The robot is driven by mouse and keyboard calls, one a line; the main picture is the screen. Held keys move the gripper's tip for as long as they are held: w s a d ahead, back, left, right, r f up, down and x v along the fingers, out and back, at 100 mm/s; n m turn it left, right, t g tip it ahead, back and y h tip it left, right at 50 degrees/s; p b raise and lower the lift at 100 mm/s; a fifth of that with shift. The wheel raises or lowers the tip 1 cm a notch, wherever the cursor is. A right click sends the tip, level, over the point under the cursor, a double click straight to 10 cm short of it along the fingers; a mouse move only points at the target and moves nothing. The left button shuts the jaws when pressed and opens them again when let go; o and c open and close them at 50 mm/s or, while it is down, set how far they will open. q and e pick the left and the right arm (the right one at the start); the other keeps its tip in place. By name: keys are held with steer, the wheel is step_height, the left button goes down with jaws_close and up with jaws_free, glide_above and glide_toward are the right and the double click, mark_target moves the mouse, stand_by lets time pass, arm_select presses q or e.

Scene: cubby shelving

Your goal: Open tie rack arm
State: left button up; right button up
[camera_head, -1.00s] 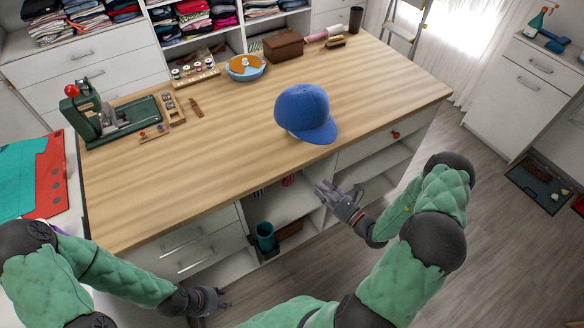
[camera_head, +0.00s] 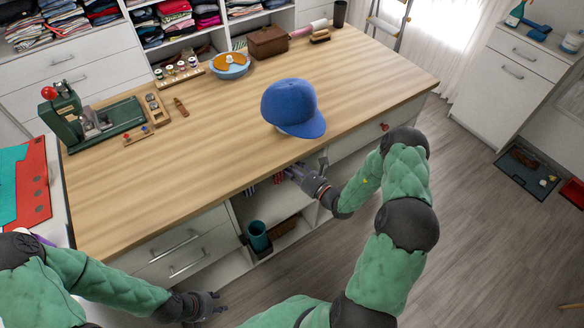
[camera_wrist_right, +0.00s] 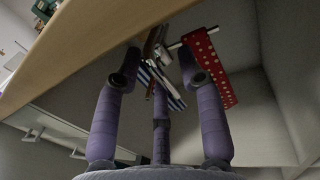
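In the right wrist view, a red tie with white dots (camera_wrist_right: 209,68) and a blue-and-white striped tie (camera_wrist_right: 172,92) hang in the cubby under the tabletop. A thin pale rack arm (camera_wrist_right: 177,45) shows beside the red tie's top; the rest of the rack is largely hidden by ties and fingers. My right gripper (camera_wrist_right: 158,75) is open, its fingers spread in front of the ties; contact cannot be told. In the head view, my right gripper (camera_head: 298,173) is at the cubby opening below the counter edge. My left gripper (camera_head: 219,304) is open and empty, low by the drawers.
The wooden counter (camera_head: 190,165) overhangs the cubby. A blue cap (camera_head: 293,106) sits on it near the front edge. A teal cup (camera_head: 259,236) stands in the lower cubby. Drawers (camera_head: 180,250) flank the cubby at left; open floor (camera_head: 480,230) lies at right.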

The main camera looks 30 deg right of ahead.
jaws_close()
steer(key=shift+s, duration=0.15)
steer(key=a+p+v, duration=0.2)
steer(key=v, duration=1)
steer(key=s+a+p+v, duration=0.1)
steer(key=a+p+v, duration=0.1)
steer(key=v, duration=0.9)
steer(key=shift+s+a, duration=0.25)
steer(key=shift+s, duration=0.3)
steer(key=shift+r, duration=0.1)
